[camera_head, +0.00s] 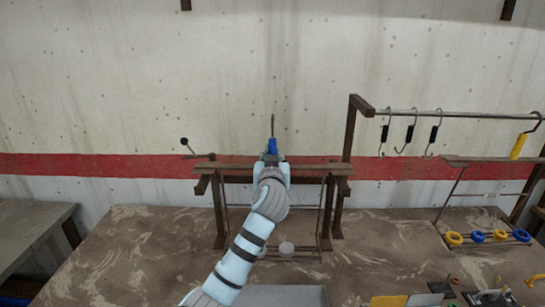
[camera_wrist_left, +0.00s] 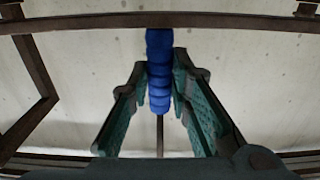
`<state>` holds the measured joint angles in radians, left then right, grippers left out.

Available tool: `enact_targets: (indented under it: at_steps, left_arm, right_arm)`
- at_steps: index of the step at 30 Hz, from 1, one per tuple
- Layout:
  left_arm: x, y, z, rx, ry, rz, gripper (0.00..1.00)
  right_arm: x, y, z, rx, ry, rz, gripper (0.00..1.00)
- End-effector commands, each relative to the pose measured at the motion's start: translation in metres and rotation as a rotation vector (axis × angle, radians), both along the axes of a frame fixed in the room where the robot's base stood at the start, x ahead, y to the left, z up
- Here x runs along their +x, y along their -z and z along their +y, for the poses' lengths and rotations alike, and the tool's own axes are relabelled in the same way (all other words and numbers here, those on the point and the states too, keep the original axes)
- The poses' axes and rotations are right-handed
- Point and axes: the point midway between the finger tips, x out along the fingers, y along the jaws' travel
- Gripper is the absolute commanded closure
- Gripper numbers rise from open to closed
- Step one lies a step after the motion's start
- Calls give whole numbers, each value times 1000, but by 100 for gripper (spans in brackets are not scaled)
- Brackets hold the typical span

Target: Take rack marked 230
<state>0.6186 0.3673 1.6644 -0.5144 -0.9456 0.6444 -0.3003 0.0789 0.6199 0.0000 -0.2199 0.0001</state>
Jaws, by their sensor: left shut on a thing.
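My left gripper (camera_head: 272,158) is above the brown stand in the middle of the bench. It is shut on a blue-handled tool (camera_head: 272,146) with a thin dark shaft that points up in the head view. In the left wrist view the ridged blue handle (camera_wrist_left: 159,70) sits between the green-padded fingers, with the thin shaft below it. The brown stand (camera_head: 335,169) has a flat top and legs, and my arm hides its middle. I cannot read a 230 mark on anything. My right gripper is not in view.
A metal rail (camera_head: 460,113) at right carries several black-handled hooks (camera_head: 409,133) and a yellow-handled one (camera_head: 518,146). Blue and yellow rings (camera_head: 477,236) sit on a lower rack at right. A grey tray (camera_head: 285,295) lies at the front. The bench's left part is clear.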

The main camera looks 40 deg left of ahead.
Motion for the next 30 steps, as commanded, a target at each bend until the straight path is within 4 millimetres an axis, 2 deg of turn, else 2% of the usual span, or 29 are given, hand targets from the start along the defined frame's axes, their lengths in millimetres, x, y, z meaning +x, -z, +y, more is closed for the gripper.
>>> enact_targets:
  at_steps: [1,6,17,30]
  left_arm:
    - [0,-9,0,2,0,-4,100]
    - [0,-20,0,2,0,-4,100]
    - [-1,-20,-1,2,1,-2,100]
    - [-37,-21,-29,3,2,-2,100]
  right_arm:
    - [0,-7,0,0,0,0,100]
    - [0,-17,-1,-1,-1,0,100]
    - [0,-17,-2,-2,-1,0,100]
    - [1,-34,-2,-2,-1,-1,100]
